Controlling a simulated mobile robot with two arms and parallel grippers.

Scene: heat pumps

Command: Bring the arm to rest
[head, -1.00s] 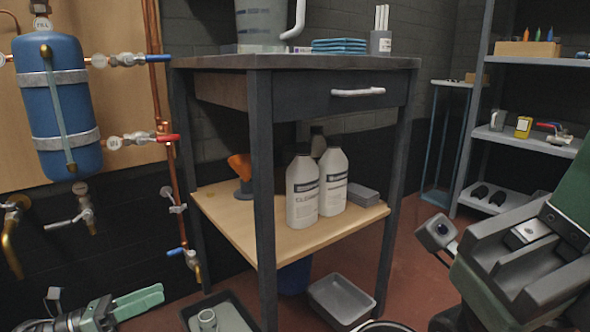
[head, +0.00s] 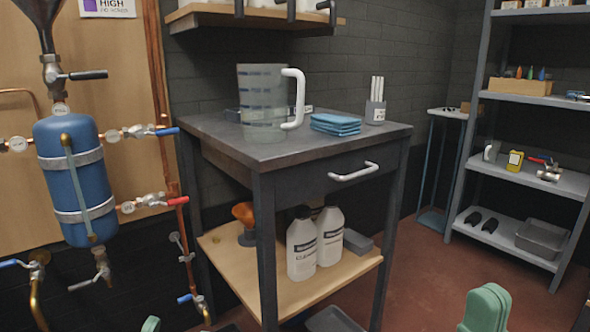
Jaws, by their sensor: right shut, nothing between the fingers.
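My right gripper (head: 485,308) shows at the bottom right as green fingers pressed together, shut with nothing between them. It points up over the floor, right of the workbench and touching nothing I can see. The rest of it is cut off by the lower picture edge. My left gripper (head: 151,324) shows only as a small green tip at the bottom edge, left of the bench. Whether it is open cannot be told. Most of both arms is out of view.
A dark workbench (head: 225,135) carries a clear jug (head: 262,105), blue cloths (head: 335,124) and a pen cup (head: 375,112). White bottles (head: 301,248) stand on its lower shelf. A blue tank (head: 70,175) with pipes and valves is at left, grey shelving (head: 545,178) at right. Red floor (head: 425,265) is clear between.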

